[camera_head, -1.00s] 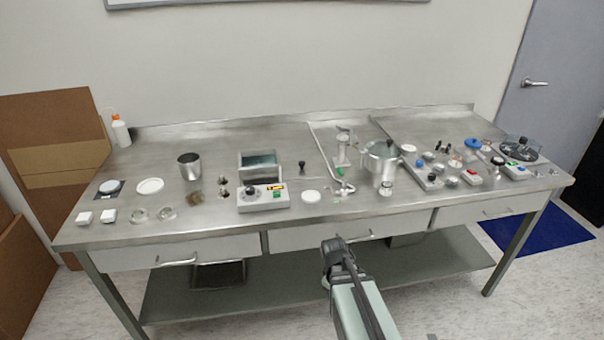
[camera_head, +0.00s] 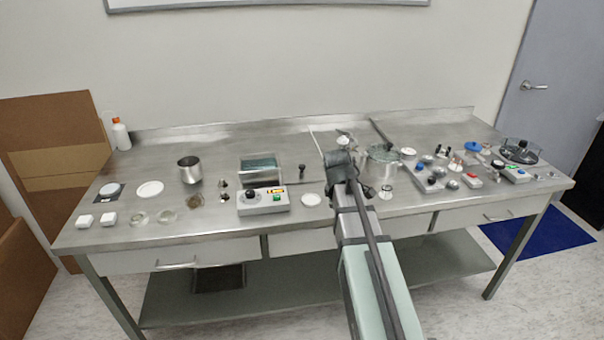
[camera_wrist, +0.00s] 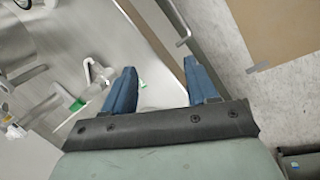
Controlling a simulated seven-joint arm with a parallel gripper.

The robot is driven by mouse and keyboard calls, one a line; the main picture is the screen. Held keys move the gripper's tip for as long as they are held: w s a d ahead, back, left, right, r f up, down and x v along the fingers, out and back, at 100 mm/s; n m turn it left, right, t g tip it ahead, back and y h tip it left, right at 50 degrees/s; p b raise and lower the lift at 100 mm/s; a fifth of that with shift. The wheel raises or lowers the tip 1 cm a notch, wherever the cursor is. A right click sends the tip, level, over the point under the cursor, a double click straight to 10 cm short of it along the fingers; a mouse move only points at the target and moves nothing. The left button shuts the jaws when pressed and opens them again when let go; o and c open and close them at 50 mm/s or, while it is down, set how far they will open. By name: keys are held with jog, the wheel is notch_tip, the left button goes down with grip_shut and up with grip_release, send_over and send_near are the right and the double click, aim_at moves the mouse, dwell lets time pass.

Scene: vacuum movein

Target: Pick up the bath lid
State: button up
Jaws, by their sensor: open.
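A small black knob (camera_head: 302,170) stands on the bench just right of the metal bath (camera_head: 260,165). It seems to belong to a flat metal lid lying there, whose outline merges with the bench. The bath is open-topped with a bluish inside, and a control box (camera_head: 263,201) sits at its front. My gripper is open and empty between its two blue fingers (camera_wrist: 158,70) in the wrist view. In the head view my arm's end is over the bench, right of the knob and apart from it; the fingers are hidden there. The wrist view does not clearly show the lid.
A white disc (camera_head: 311,199) lies in front of the knob. A metal pot (camera_head: 381,166) stands close right of my arm, with a rod stand (camera_head: 344,138) behind. A metal beaker (camera_head: 190,170) is left of the bath. A drawer handle (camera_wrist: 182,37) shows in the wrist view.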

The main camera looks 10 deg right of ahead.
jog(key=w+a+r+n+g+y, duration=0.15)
jog(key=w+r, duration=0.25)
jog(key=w, duration=0.5)
jog(key=w+a+r, duration=0.3)
jog(key=w+r, duration=0.2)
jog(key=w, duration=0.4)
jog(key=w+a+r+g+y, duration=0.1)
jog(key=w+a+r, duration=0.25)
jog(key=w, duration=0.65)
send_over(302, 165)
jog(key=f, duration=0.7)
jog(key=shift+d+f, duration=0.2)
jog(key=shift+f, duration=0.15)
jog(key=shift+s+a+f, duration=0.1)
jog(key=shift+f, duration=1.25)
jog(key=shift+a+f, duration=0.1)
jog(key=shift+f, duration=1.2)
jog(key=shift+c, duration=0.4)
grip_shut()
